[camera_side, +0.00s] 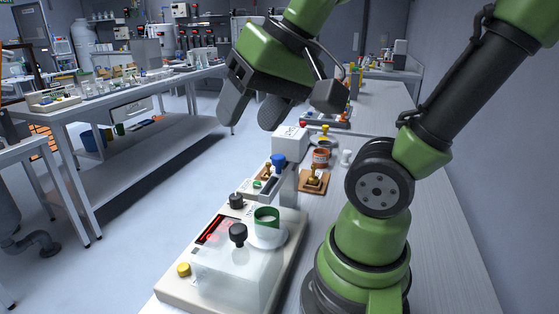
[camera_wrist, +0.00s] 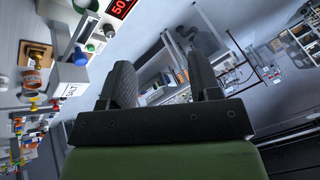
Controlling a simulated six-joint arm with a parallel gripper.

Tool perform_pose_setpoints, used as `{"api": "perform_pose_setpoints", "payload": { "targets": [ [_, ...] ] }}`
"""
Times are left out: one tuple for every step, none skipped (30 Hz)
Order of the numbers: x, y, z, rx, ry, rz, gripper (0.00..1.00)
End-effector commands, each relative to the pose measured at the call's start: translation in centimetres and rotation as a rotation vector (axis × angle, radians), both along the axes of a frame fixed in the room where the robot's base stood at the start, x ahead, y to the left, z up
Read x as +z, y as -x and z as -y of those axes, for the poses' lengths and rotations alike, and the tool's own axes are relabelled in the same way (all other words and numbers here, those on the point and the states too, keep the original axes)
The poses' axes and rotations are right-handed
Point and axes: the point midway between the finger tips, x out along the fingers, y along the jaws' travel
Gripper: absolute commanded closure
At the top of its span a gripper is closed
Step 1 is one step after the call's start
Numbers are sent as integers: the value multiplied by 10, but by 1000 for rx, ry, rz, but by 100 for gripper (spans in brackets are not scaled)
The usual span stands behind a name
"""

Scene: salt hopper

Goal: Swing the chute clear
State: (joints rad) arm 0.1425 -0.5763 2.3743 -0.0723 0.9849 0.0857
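The white salt hopper (camera_side: 290,142) stands on the bench behind the scale; it also shows in the wrist view (camera_wrist: 72,80), marked SALT. In front of it is a pale piece with a dark slot and a blue knob (camera_side: 278,161), which looks like the chute (camera_side: 262,186). I cannot tell its exact shape. A green-rimmed cup (camera_side: 266,216) sits on a round white pan just in front of it. My gripper (camera_side: 249,117) is open and empty, raised above and to the left of the hopper. Its two dark fingers are spread apart in the wrist view (camera_wrist: 160,60).
The scale base (camera_side: 180,297) has a red display (camera_side: 215,231), a clear box, black knobs (camera_side: 238,234) and a yellow knob (camera_side: 183,269). An orange-brown jar (camera_side: 321,158) and a wooden block with a brass weight (camera_side: 313,181) stand right of the hopper. Open aisle floor lies left.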

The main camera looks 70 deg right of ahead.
Motion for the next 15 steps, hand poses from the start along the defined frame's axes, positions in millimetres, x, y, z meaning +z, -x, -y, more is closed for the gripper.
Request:
{"api": "perform_pose_setpoints", "payload": {
  "targets": [
    [-1,-10,17,-104,-14,-64,43],
    [-2,-16,27,-171,-26,-102,43],
    [-4,-22,43,-263,-41,-155,43],
    [-6,-26,55,-333,-54,-192,43],
    [-8,-29,67,-400,-66,-229,43],
    [-12,-32,84,-489,-84,-275,43],
    [-15,-34,95,-552,-98,-310,43],
    [-18,-34,107,-612,-109,-340,43],
    [-22,-34,122,-687,-126,-377,43],
    [-25,-34,132,-738,-138,-402,43],
    [-29,-33,140,-783,-148,-427,43],
    [-32,-31,151,-838,-160,-451,43],
    [-35,-30,157,-871,-168,-469,43],
    [-37,-28,163,-900,-175,-482,43],
    [-39,-27,168,-928,-182,-497,43]
  ]
}}
